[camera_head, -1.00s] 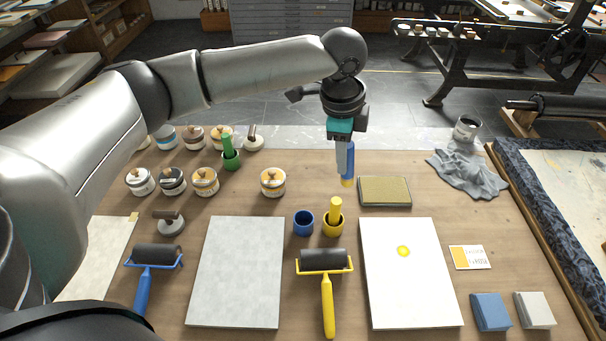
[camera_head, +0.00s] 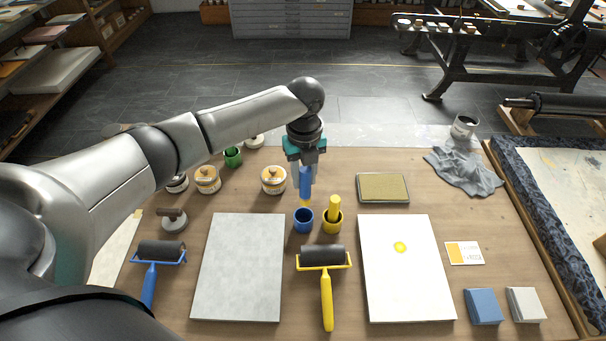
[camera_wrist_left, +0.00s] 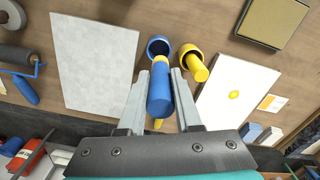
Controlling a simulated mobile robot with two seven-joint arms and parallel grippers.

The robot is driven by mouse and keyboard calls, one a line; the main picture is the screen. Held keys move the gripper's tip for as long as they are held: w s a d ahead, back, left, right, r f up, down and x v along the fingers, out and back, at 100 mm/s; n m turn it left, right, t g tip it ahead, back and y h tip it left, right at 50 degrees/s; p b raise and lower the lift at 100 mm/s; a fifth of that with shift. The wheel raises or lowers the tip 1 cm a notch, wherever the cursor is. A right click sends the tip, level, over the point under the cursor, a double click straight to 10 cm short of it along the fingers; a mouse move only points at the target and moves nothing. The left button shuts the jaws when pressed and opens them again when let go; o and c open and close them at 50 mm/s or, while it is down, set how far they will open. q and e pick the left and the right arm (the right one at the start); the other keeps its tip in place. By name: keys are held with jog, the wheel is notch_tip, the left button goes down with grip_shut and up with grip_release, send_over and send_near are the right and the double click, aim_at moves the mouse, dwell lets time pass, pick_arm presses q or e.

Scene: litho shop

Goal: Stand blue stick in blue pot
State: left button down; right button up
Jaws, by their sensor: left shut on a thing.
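My left gripper (camera_head: 305,188) is shut on the blue stick (camera_head: 306,178), which hangs about upright with its yellowish end down. In the head view that lower end is just above the rim of the blue pot (camera_head: 303,224); whether it is directly over the opening I cannot tell. In the left wrist view the blue stick (camera_wrist_left: 160,95) lies between the two fingers, and the blue pot (camera_wrist_left: 153,49) shows just beyond its far end. The blue pot looks empty. My right gripper is not in view.
A yellow pot (camera_head: 333,226) holding a yellow stick (camera_head: 334,206) stands close right of the blue pot. A yellow-handled roller (camera_head: 322,257) lies in front. A lidded jar (camera_head: 273,180) stands behind left, and an olive pad (camera_head: 383,187) lies behind right.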

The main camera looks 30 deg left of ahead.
aim_at(303, 201)
pick_arm(q)
jog(key=shift+a+f, duration=0.1)
jog(key=shift+f, duration=0.1)
notch_tip(303, 201, down, 5)
jog(key=b, duration=0.5)
jog(key=shift+r, duration=0.2)
jog(key=shift+f+b, duration=1.15)
jog(key=shift+f, duration=0.95)
jog(key=c, duration=0.5)
grip_release()
notch_tip(303, 201, up, 15)
jog(key=p, duration=0.3)
jog(key=shift+s+r, duration=0.1)
jog(key=shift+r, duration=0.05)
